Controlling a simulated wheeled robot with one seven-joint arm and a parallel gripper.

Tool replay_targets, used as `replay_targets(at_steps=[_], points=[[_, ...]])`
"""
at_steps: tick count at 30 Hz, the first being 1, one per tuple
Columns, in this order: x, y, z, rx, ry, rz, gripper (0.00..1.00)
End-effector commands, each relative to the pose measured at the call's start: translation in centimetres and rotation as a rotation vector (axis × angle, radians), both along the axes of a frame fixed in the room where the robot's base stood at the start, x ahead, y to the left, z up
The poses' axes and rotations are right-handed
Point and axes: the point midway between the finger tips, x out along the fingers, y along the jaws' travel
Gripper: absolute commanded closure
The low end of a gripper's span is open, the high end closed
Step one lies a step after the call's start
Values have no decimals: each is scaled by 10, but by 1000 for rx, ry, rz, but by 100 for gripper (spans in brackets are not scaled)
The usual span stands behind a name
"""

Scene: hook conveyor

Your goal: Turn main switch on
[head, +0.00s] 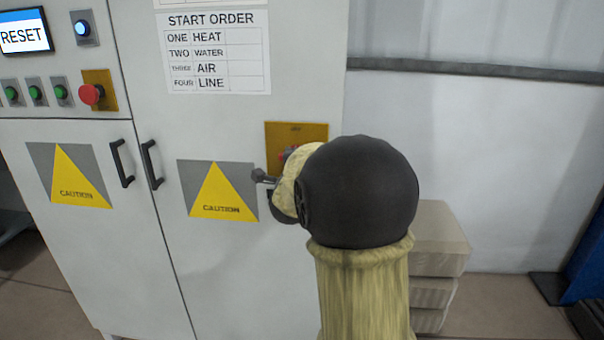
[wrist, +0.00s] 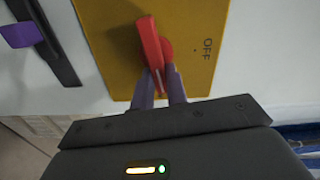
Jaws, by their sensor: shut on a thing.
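The main switch is a red handle (wrist: 150,42) on a yellow plate (wrist: 105,35) on the cabinet front. In the wrist view it stands lengthwise, slightly tilted, with the word OFF printed sideways to its right. My gripper (wrist: 160,88) is shut on the lower end of the red handle, with a purple finger on each side. In the head view my arm covers most of the switch; the upper part of the yellow plate (head: 297,132) shows, with a bit of red below it.
The START ORDER sheet (head: 213,52) hangs above left. Black door handles (head: 151,165), a red emergency button (head: 91,94) and several green buttons are further left. Stacked boxes (head: 440,240) stand right of the cabinet. A dark bar with a purple piece (wrist: 20,34) lies left of the plate.

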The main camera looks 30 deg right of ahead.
Motion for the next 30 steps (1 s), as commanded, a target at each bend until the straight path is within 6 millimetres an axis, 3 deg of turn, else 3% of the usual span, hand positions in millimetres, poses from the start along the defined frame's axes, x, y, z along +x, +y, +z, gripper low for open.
replay_targets(at_steps=[10,26,27,30], points=[[0,-1,-6,124,-84,-1,100],[0,-1,-5,150,-97,-2,100],[0,-1,-5,150,-97,-2,80],[0,-1,-5,148,-97,-2,64]])
